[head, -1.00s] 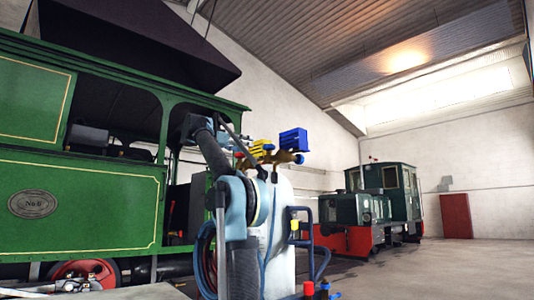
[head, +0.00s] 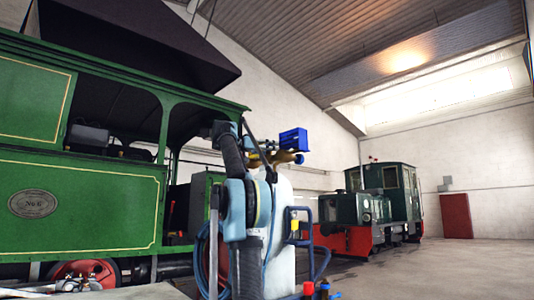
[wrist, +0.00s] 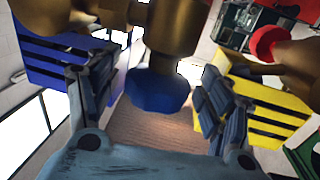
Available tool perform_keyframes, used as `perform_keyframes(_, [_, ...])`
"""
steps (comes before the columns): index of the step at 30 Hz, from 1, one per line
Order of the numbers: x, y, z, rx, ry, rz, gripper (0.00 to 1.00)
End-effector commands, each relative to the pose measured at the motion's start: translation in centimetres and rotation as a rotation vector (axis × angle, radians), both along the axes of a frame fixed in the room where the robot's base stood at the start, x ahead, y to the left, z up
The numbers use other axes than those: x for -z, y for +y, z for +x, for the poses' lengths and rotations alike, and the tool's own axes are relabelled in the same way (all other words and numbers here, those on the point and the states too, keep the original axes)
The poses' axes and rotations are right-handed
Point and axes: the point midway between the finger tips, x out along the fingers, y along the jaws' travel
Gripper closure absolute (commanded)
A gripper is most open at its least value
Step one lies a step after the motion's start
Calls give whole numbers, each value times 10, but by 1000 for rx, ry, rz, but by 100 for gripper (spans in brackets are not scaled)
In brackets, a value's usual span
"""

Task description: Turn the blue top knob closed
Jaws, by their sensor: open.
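The blue top knob (wrist: 158,92) is faceted and hangs under a brass fitting (wrist: 172,30) in the middle of the wrist view. My gripper (wrist: 155,84) is open, with one dark finger on each side of the knob. I see gaps between the fingers and the knob, and nothing is gripped.
A blue slatted block (head: 294,139) is on the brass fittings above a white cylinder (head: 281,215). A yellow slatted block (wrist: 262,100) and a red knob (wrist: 265,44) are close to the right finger. A green locomotive (head: 85,205) stands at left.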

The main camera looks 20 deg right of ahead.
Motion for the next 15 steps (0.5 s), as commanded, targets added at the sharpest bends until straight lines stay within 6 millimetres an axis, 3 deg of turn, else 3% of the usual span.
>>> perform_keyframes(8, [0,-1,0,0,0,0,27])
perform_keyframes(15, [0,-1,0,-1,0,0,72])
